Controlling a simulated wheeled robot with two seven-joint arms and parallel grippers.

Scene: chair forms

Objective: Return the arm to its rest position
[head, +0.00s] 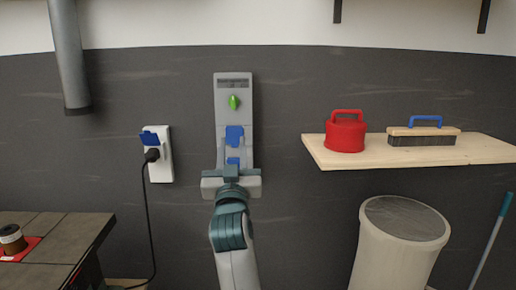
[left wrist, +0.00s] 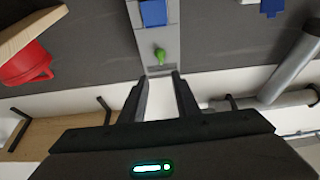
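My left arm rises from the bottom middle of the head view. Its gripper (head: 233,160) is in front of the lower part of a tall grey wall panel (head: 233,108) and hides some of it. The panel carries a small green piece (head: 234,102) and a blue part (head: 234,134). In the left wrist view, my left gripper (left wrist: 161,74) has its two dark fingers apart with nothing held between them. The green piece (left wrist: 160,54) shows just beyond the fingertips, apart from them. My right gripper is in neither view.
A white socket box (head: 160,170) with a plugged black cord is left of the panel. A wooden shelf (head: 390,160) at right bears a red container (head: 345,133) and a brush (head: 423,134). A bin (head: 372,255) stands below. A table (head: 75,235) is at lower left.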

